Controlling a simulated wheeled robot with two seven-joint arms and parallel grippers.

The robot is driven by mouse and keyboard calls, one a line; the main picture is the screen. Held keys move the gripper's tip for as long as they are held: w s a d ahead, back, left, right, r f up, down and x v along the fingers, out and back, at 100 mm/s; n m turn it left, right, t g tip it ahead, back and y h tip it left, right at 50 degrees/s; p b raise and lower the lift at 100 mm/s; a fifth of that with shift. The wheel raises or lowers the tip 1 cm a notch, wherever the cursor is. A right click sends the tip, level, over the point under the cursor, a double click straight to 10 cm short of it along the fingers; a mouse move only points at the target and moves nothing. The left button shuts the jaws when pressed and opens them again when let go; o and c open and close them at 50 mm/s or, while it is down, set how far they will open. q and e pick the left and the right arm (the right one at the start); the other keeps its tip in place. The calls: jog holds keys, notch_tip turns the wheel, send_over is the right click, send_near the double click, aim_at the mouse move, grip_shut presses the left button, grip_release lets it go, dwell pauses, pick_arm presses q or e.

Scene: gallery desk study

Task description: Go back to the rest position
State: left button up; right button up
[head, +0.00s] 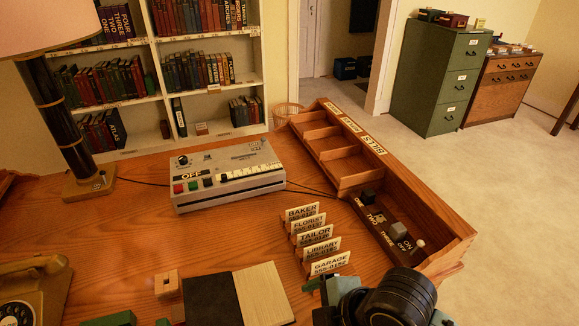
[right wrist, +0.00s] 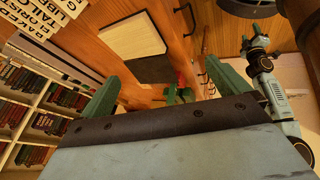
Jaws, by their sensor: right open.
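My right gripper (right wrist: 176,72) is open in the right wrist view, with its two green fingers wide apart and nothing between them. In the head view it shows at the bottom right (head: 330,290), partly behind my dark wrist, at the desk's front edge near the card holder.
The wooden desk (head: 120,220) bears a grey control box (head: 228,175), a lamp (head: 70,130), a telephone (head: 30,292), an open notebook (head: 262,293), name cards (head: 315,237) and a compartment tray (head: 450,232).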

jog(key=s+d+f+m+h, duration=0.3)
jog(key=s+d+f+m, duration=0.15)
jog(key=d+m, duration=0.45)
jog(key=s+d+f+m+h, duration=0.25)
jog(key=s+d+m, duration=0.25)
jog(key=d+m, duration=0.4)
notch_tip(320, 180, down, 24)
jog(key=s+g, duration=0.1)
jog(key=s+f, duration=0.6)
jog(key=f, duration=0.3)
jog(key=shift+s+d+f+g, duration=0.15)
jog(key=shift+g, duration=0.15)
jog(key=shift+n+g, duration=0.3)
jog(key=s+f, duration=0.2)
jog(key=s, duration=0.1)
jog(key=s+d+f, duration=0.1)
jog(key=s+f, duration=0.1)
jog(key=s, duration=0.2)
jog(key=s+d+f, duration=0.1)
jog(key=s+f, duration=0.1)
jog(key=s, duration=0.1)
jog(key=shift+s+f, duration=0.1)
jog(key=shift+s, duration=0.05)
jog(key=shift+c, duration=0.3)
